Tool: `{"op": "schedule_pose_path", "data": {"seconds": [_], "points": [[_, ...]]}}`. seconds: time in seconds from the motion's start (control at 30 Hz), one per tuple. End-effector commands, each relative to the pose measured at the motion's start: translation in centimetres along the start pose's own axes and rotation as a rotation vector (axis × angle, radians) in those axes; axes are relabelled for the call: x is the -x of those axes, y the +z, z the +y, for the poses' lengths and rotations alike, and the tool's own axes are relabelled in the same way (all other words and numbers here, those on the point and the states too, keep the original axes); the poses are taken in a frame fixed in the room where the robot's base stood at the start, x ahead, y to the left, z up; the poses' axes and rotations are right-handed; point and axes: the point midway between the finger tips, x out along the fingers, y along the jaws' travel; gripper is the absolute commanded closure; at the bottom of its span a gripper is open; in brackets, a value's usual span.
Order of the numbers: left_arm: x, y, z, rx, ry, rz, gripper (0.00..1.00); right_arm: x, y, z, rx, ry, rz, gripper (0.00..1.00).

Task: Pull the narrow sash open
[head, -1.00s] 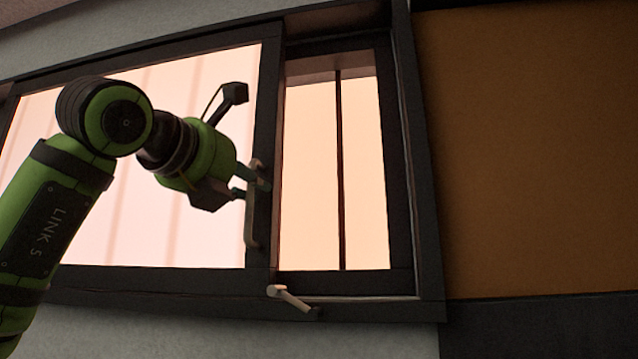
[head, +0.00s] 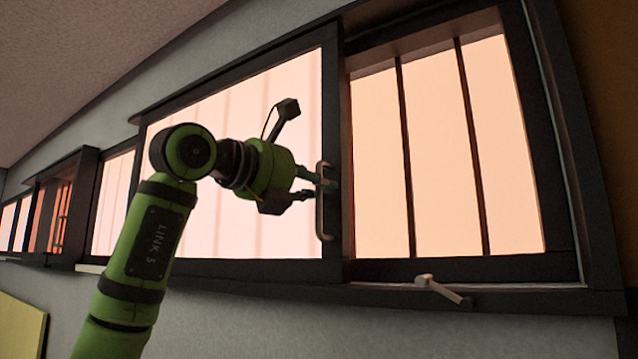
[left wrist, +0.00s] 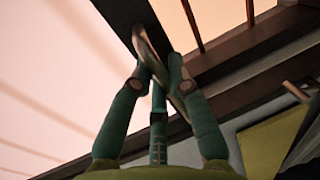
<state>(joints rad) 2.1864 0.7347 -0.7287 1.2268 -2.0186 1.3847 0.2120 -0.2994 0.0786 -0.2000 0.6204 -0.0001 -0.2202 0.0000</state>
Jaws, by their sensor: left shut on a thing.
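The sash (head: 240,150) is a pale pane in a dark frame, with an upright tan handle (head: 323,222) on its right stile. My left gripper (head: 318,187) is shut on the handle, a little above its middle. In the left wrist view its teal fingers close around the handle (left wrist: 150,52). To the right of the sash is an opening (head: 435,160) with two thin dark upright bars across a peach glow. My right gripper is in neither view.
A pale lever (head: 445,289) juts from the sill below the opening. The dark window frame (head: 590,180) bounds the right side. More windows (head: 45,215) line the wall to the left. A yellow panel (head: 20,335) shows at bottom left.

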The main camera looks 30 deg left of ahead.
Motion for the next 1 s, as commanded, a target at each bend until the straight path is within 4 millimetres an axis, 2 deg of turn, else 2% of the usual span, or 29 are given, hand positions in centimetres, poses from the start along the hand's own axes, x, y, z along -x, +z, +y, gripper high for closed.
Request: {"op": "schedule_pose_path", "data": {"seconds": [0.03,0.07,0.47,0.57,1.0], "points": [[0.0,0.0,0.0,0.000,0.001,-0.001,0.70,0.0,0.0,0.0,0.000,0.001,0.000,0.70],[0.0,0.0,0.0,0.000,0.001,-0.001,0.58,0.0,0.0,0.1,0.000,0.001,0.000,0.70],[0.4,0.1,0.0,0.000,0.000,-0.002,0.57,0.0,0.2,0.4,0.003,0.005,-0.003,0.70],[1.5,0.1,0.0,0.000,0.001,-0.004,0.57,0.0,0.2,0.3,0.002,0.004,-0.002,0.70],[10.2,0.1,0.1,0.001,0.001,-0.004,0.57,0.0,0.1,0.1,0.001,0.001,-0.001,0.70]]}}
